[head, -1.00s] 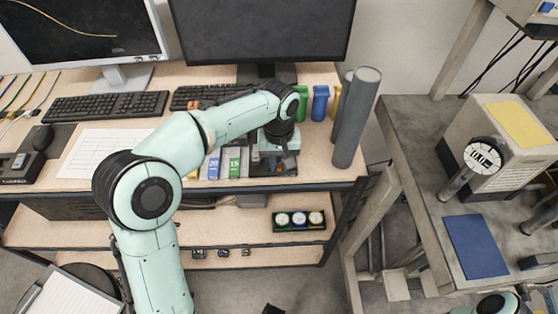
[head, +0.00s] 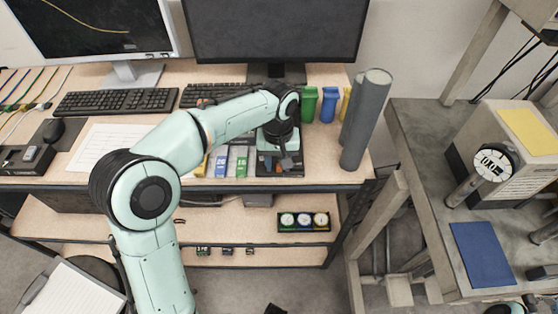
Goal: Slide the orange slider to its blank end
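My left gripper (head: 286,162) points down over a dark flat board (head: 294,171) near the front edge of the desk, in the head view. Its fingers are small and dark against the board, and I cannot tell whether they are open or shut. The orange slider is not clearly visible. A small orange-red patch (head: 203,101) shows by the second keyboard, partly behind my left arm, and I cannot tell what it belongs to. The blank end cannot be made out. My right gripper is not in view.
Yellow, blue and green labelled blocks (head: 221,163) stand left of the board. Green and blue bins (head: 329,104) and tall grey cylinders (head: 366,120) stand to the right. Monitors (head: 275,35) are behind. A side bench (head: 425,150) holds a blue mat (head: 482,254).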

